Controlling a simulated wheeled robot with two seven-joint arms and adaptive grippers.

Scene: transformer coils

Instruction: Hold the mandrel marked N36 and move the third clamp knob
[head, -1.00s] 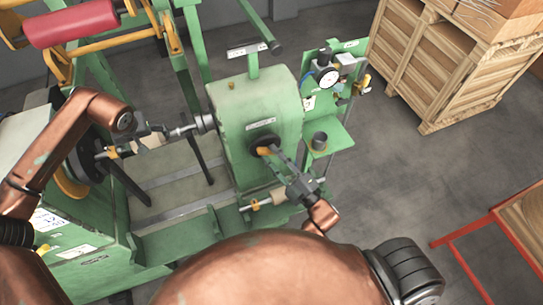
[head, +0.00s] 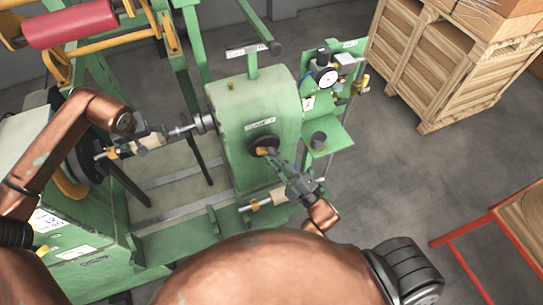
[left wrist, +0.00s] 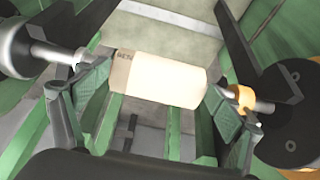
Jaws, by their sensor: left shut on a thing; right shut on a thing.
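The cream mandrel (left wrist: 160,80) sits on the horizontal shaft between the tailstock spindle and the faceplate. It also shows in the head view (head: 150,141). Its lettering is partly visible, but I cannot read N36. My left gripper (head: 141,137) is shut on the mandrel; in the left wrist view its dark ribbed pads stand at either end of it. My right gripper (head: 275,156) is shut on the orange-yellow knob (head: 263,151) at the dark round hub (head: 258,142) on the green housing's front. Its fingers partly hide the knob.
A second cream cylinder (head: 279,196) with an orange collar lies low on the green frame. The green housing (head: 240,110) stands between my arms. A dial gauge (head: 327,76) and small shelf (head: 334,139) are to its right. Wooden crates and a red-framed stand are farther right.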

